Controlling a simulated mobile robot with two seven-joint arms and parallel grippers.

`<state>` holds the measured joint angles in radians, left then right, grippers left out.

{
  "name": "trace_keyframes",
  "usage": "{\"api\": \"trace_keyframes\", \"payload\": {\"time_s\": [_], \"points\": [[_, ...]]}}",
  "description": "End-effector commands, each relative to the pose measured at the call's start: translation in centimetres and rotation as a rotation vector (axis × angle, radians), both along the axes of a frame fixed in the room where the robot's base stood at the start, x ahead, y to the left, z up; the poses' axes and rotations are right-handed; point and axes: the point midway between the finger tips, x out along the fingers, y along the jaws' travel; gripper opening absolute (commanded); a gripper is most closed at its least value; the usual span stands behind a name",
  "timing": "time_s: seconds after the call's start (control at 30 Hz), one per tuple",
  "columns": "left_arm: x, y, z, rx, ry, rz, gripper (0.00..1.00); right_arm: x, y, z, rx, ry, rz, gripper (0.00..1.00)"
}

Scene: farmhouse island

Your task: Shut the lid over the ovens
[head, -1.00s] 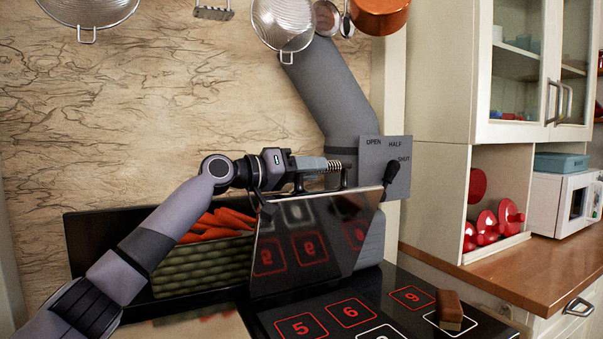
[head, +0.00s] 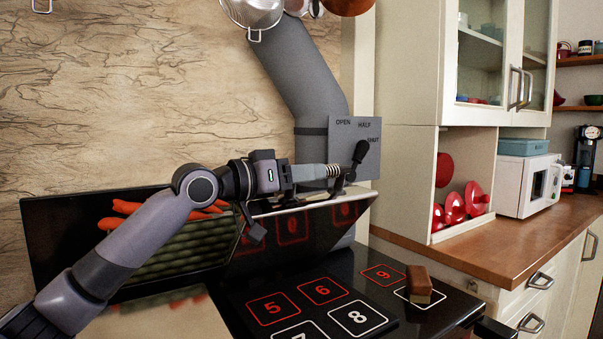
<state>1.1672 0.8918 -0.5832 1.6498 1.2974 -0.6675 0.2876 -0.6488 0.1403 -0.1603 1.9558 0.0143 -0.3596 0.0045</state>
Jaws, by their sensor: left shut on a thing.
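The lid (head: 265,248) is a glossy dark panel hinged at the back of the black range top. It stands tilted forward, partly raised, and mirrors red-outlined numbered squares. My left gripper (head: 291,178) is shut on the handle's left end. The range top (head: 340,283) below bears numbered squares, with 5, 6, 8 and 9 readable. My right gripper is not in view.
A brown block (head: 419,281) lies on the range top at the right. A second dark panel (head: 45,225) stands upright at the left. A wooden counter (head: 500,245) lies right.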

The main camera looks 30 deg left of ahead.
Motion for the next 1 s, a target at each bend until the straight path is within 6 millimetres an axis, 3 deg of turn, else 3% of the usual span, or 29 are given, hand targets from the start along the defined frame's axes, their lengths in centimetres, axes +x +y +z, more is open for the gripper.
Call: {"api": "trace_keyframes", "payload": {"time_s": [0.07,0.1,0.13,0.47,1.0], "points": [[-0.1,-0.2,0.2,-0.007,-0.001,-0.005,0.00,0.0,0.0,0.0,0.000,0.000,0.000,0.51],[-0.1,-0.2,0.2,-0.008,0.000,-0.005,0.47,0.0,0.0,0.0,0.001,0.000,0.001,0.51],[-0.1,-0.1,0.2,-0.007,-0.001,-0.005,0.51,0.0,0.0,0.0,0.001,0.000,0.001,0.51],[-0.3,0.2,0.1,-0.004,-0.001,-0.001,0.51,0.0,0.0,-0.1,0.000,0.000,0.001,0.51],[-5.9,3.4,0.0,-0.004,-0.001,-0.002,0.51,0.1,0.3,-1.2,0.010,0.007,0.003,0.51]]}}
